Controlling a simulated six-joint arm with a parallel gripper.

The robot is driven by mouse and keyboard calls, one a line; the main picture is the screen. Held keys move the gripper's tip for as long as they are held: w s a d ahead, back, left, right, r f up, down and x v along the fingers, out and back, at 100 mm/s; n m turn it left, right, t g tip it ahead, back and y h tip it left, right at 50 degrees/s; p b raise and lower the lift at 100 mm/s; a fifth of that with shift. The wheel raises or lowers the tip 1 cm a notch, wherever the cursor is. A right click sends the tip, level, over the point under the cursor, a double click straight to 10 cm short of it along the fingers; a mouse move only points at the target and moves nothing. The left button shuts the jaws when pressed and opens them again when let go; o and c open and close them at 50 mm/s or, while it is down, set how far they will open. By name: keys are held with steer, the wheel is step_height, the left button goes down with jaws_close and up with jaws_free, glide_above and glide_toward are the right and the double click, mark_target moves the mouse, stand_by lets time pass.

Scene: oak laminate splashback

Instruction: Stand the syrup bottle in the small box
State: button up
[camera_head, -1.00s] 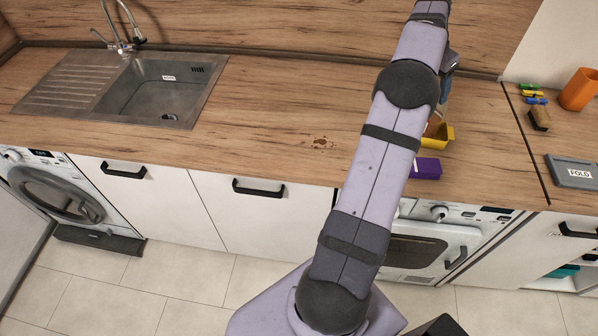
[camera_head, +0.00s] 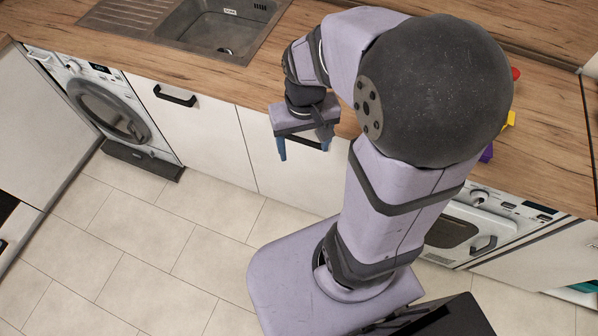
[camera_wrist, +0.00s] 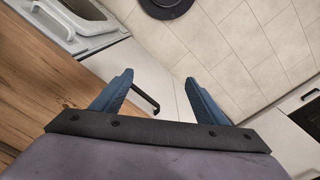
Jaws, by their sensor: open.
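My gripper (camera_head: 304,150) is open and empty, with its two blue fingers pointing down in front of the counter's front edge. The fingers also show in the wrist view (camera_wrist: 159,78), apart, with nothing between them. A bit of a yellow container (camera_head: 510,121) and a bit of a purple container (camera_head: 487,153) show on the counter, right of my arm. My arm hides most of both, and I cannot tell which is the small box. I cannot make out the syrup bottle. A small red thing (camera_head: 516,73) peeks out behind my arm.
The wooden counter (camera_head: 225,82) is clear between the sink (camera_head: 225,30) and my arm. The tiled floor (camera_head: 140,250) is open.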

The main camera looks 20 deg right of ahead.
steer(key=s+a+f+n, duration=0.1)
steer(key=s+a+f, duration=0.1)
steer(key=s, duration=0.3)
steer(key=shift+s+a+n, duration=0.2)
steer(key=shift+a+n, duration=0.2)
steer(key=shift+a, duration=0.4)
step_height(320, 180, down, 14)
steer(key=b, duration=1.4)
